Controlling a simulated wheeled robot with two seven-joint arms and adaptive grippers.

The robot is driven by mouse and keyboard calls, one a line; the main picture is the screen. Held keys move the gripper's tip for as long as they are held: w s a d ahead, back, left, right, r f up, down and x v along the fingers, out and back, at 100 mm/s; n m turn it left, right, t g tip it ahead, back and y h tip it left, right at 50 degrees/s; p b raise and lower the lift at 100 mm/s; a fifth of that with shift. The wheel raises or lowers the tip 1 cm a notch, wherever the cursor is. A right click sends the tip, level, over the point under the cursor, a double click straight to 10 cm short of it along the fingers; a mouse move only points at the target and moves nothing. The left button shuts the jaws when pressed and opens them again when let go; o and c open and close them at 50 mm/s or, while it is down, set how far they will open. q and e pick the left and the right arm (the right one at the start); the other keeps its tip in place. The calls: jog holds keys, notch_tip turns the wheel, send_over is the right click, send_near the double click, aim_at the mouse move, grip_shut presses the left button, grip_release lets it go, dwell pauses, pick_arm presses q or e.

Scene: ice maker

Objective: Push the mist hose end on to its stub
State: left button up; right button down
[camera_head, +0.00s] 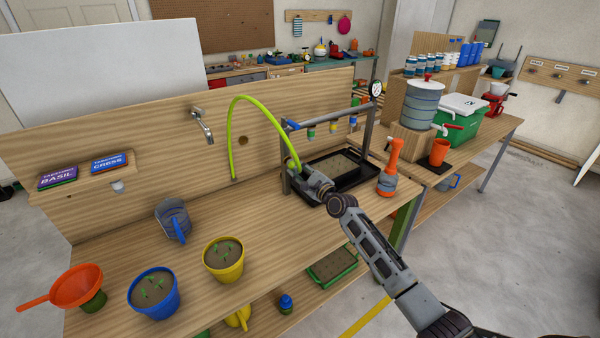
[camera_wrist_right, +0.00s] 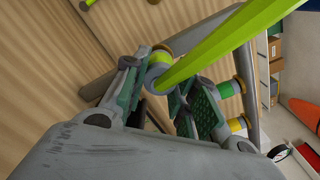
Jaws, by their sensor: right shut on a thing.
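The bright green mist hose (camera_head: 240,100) rises from the bench by the back board, arches over and comes down to my right gripper (camera_head: 308,180). My right gripper is at the left post of the mist frame, below its bar (camera_head: 340,115). My left gripper is out of view.
A black tray (camera_head: 372,181) lies under the frame, with an orange bottle (camera_head: 388,175) right of it. Coloured nozzles (camera_head: 333,127) hang from the bar.

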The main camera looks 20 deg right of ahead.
jog(key=shift+w+a, duration=0.1)
jog(key=shift+w, duration=0.15)
jog(key=shift+w+a, duration=0.1)
jog(key=shift+w, duration=0.25)
dwell(0.3)
jog(key=c, duration=1.1)
grip_release()
jog(key=shift+o, duration=0.2)
jog(key=shift+v, duration=1.4)
jog(key=v, duration=0.9)
jog(key=shift+s, duration=0.1)
